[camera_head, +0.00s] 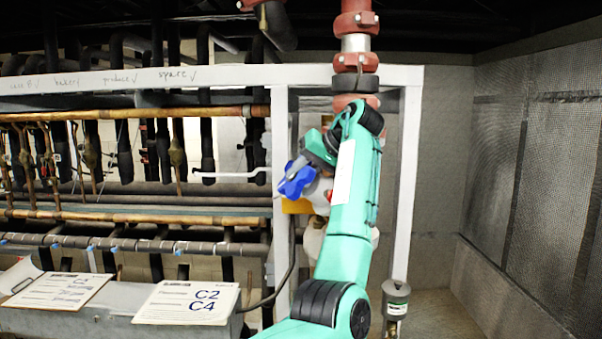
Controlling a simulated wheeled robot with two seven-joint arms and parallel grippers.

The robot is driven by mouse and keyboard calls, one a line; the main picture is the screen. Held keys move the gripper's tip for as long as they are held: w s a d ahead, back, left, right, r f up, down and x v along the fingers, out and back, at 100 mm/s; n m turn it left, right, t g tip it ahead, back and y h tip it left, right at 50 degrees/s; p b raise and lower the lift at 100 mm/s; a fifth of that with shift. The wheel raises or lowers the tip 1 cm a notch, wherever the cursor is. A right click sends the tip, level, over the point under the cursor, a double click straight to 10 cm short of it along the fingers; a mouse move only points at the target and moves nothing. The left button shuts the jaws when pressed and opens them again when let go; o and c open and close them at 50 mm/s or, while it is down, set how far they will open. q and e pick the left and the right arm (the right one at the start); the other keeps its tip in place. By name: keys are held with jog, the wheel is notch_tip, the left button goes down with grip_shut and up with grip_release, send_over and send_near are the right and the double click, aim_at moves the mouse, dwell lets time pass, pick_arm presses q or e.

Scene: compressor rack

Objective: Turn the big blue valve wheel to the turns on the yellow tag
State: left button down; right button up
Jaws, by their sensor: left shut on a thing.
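The blue valve wheel (292,182) shows near the middle of the view, beside the white frame post. My left gripper (303,170) reaches it from the upper right and is shut on it. The gripper and my arm cover part of the wheel and most of the valve body behind it. A yellow-orange patch (296,206) shows just below the wheel; I cannot tell whether it is the tag, and no writing is readable on it. My right gripper is not in view.
A white frame post (279,130) stands close left of the wheel, with a pale rod handle (230,176) beyond it. Placards (188,302) lie on a grey ledge at lower left. A grey canister (396,300) stands right of my arm. Mesh panels (540,140) line the right.

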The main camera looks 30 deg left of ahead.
pick_arm(q)
jog(key=c, duration=1.3)
grip_release()
jog(key=shift+d+r, duration=0.2)
jog(key=shift+d, duration=0.05)
jog(key=shift+b+v, duration=1.25)
jog(key=shift+v, duration=5.35)
jog(key=shift+w, duration=0.1)
